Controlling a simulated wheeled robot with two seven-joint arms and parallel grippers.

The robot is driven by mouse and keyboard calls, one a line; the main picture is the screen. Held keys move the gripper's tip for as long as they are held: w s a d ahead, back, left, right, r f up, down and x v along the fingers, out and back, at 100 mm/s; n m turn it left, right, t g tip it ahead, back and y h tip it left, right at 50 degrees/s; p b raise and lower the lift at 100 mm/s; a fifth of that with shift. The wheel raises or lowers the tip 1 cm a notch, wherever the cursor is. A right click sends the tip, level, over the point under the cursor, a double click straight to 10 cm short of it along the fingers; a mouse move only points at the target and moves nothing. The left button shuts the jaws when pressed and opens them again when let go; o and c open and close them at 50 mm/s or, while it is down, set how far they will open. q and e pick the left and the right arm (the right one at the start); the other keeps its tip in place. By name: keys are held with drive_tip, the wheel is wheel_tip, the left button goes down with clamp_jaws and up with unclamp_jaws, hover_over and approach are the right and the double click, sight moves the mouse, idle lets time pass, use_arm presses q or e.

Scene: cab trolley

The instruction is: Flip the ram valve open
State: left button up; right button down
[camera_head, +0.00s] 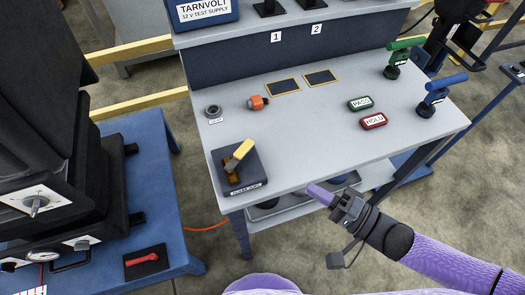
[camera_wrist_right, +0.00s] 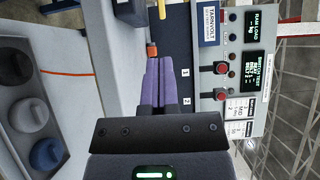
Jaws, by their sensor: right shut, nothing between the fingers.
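A valve with a yellow lever (camera_head: 241,152) and a brass-coloured body (camera_head: 231,176) sits on a dark base block at the front left corner of the grey bench. The lever slants up to the right over the body. The label on the block is too small to read surely. My right gripper (camera_head: 318,192) is shut and empty at the bench's front edge, to the right of the valve and apart from it. Its purple fingers also show closed together in the right wrist view (camera_wrist_right: 159,75); the valve does not show there. My left gripper is not in view.
On the bench (camera_head: 318,140) are an orange fitting (camera_head: 258,102), a dark ring (camera_head: 213,111), green PASS (camera_head: 360,103) and red HOLD (camera_head: 373,121) blocks, and green and blue handles. A blue table (camera_head: 165,220) with a dark press stands left. The bench's middle is clear.

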sight(259, 164)
drive_tip(key=b+x, duration=0.2)
drive_tip(key=x, duration=1.1)
drive_tip(key=shift+w+a+f, duration=0.1)
drive_tip(key=shift+a, duration=0.05)
drive_tip(key=shift+w+a+b, duration=0.2)
drive_tip(key=shift+a+b, duration=0.05)
drive_tip(key=shift+b, duration=0.05)
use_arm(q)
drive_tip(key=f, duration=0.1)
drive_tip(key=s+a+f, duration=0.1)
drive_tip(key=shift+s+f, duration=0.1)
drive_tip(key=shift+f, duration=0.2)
use_arm(e)
drive_tip(key=shift+d, duration=0.1)
